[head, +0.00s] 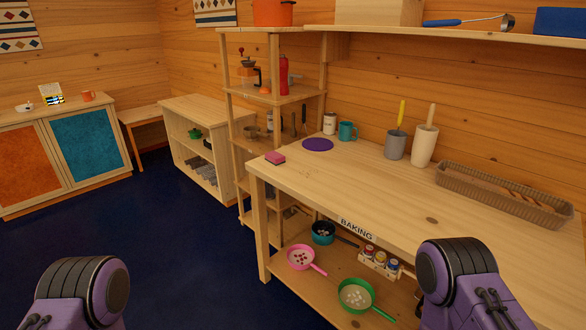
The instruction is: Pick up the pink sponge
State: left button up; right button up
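The pink sponge (275,157) lies flat on the wooden baking table (345,175), near its far left corner. It has a pink top and a darker lower layer. Nothing touches it. Only purple and dark parts of my two arms show, at the bottom left and bottom right of the head view. Both of my grippers are out of view.
A purple round mat (318,144), a teal mug (347,131), a grey pot (396,145), a tall cream container (425,146) and a long basket (500,193) stand along the wall. A shelf rack (232,130) rises behind the table. The table's front is clear.

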aim_at(276, 159)
jog(key=u, duration=0.35)
jog(key=i, duration=0.9)
jog(key=u, duration=0.3)
